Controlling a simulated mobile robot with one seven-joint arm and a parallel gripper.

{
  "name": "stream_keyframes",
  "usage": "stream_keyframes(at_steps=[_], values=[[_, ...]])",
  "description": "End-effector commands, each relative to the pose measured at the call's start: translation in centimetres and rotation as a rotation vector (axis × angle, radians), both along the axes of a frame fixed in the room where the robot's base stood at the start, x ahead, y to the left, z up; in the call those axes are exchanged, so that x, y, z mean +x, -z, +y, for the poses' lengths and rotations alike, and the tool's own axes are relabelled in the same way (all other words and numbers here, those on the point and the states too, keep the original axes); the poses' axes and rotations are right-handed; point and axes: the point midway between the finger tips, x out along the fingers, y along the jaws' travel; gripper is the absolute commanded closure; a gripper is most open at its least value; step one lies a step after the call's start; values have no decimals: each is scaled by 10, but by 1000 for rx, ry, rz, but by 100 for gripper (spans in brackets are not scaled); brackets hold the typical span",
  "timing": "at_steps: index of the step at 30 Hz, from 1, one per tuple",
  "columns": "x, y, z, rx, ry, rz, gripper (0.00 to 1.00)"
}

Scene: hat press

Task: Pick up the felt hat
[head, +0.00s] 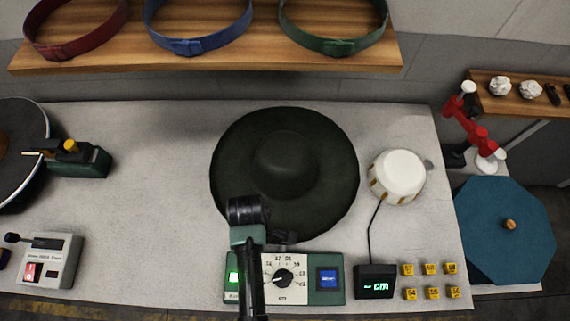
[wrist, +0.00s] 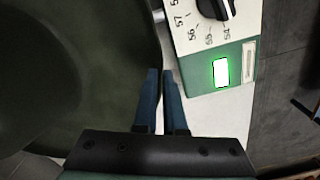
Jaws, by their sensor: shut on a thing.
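The dark green felt hat (head: 284,165) lies brim down on the pale worktop, with its round crown in the middle. In the head view my arm covers the front left part of its brim, and my fingertips are hidden there. In the wrist view the hat's dark surface (wrist: 75,65) fills the left side. My gripper (wrist: 161,78) has its two blue fingers close together at the brim's edge, shut on the brim. How much of the brim is between the fingers is hidden.
A green dial box (head: 285,278) stands close in front of the hat. A white round block (head: 398,175) is at its right, cabled to a small display (head: 375,282). Several yellow cubes (head: 430,281) lie front right. A wooden shelf (head: 210,55) with hatbands is behind. Worktop left of the hat is clear.

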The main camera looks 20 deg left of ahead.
Motion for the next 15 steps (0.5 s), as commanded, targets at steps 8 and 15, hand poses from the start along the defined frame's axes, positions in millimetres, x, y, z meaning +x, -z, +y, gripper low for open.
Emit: stream_keyframes(at_steps=[8, 15], values=[[1, -1, 1, 1, -1, -2, 100], [2, -12, 1, 2, -1, -4, 100]])
